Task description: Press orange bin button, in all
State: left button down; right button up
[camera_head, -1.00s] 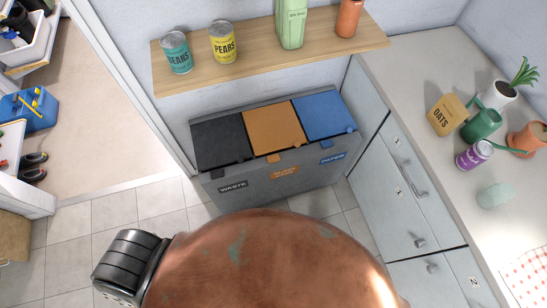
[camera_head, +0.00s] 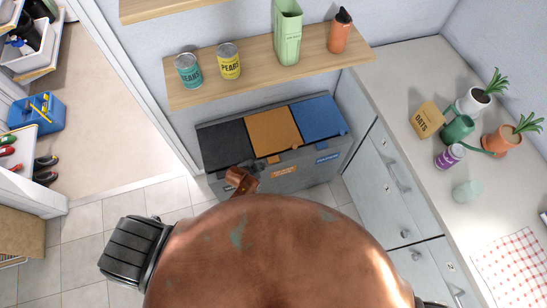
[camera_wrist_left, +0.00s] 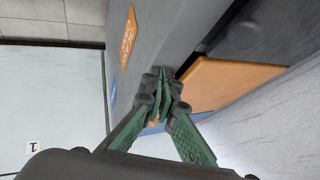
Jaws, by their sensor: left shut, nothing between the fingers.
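The orange bin lid (camera_head: 272,130) is closed, between the black and blue lids of the grey bin unit. Its small orange button (camera_head: 274,159) sticks out at the lid's front edge, above the orange label (camera_head: 284,171). My left gripper (camera_head: 257,165) is at the bin front, just left of the orange button. In the left wrist view, my left gripper (camera_wrist_left: 164,80) has its green fingers shut and empty by the front edge of the orange lid (camera_wrist_left: 228,82). A sliver of orange shows behind the fingers; whether they touch the button is unclear. My right gripper is out of view.
The black lid (camera_head: 224,145) and blue lid (camera_head: 319,119) flank the orange one. A wooden shelf (camera_head: 268,68) with cans and bottles hangs above the bins. A counter with drawers (camera_head: 395,165) stands close on the right. Open tiled floor lies at left.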

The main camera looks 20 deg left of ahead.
pick_arm(q)
jog(key=w+d+r+m, duration=0.1)
jog(key=w+d+r, duration=0.1)
jog(key=w+r, duration=0.1)
jog(key=w+d+r+m+t+h+p, duration=0.1)
jog(key=w+r, duration=0.2)
jog(key=r, duration=0.3)
jog(key=shift+w+d, duration=0.2)
jog(key=shift+d, duration=0.2)
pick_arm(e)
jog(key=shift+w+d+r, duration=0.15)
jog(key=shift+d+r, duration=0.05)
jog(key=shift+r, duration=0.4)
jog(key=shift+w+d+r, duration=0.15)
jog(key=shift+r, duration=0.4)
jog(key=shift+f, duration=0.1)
pick_arm(q)
jog(key=b, duration=0.7)
send_over(273, 160)
notch_tip(273, 160, down, 7)
jog(key=shift+a+f, duration=0.1)
jog(key=shift+f+b, duration=0.3)
jog(key=shift+f, duration=0.45)
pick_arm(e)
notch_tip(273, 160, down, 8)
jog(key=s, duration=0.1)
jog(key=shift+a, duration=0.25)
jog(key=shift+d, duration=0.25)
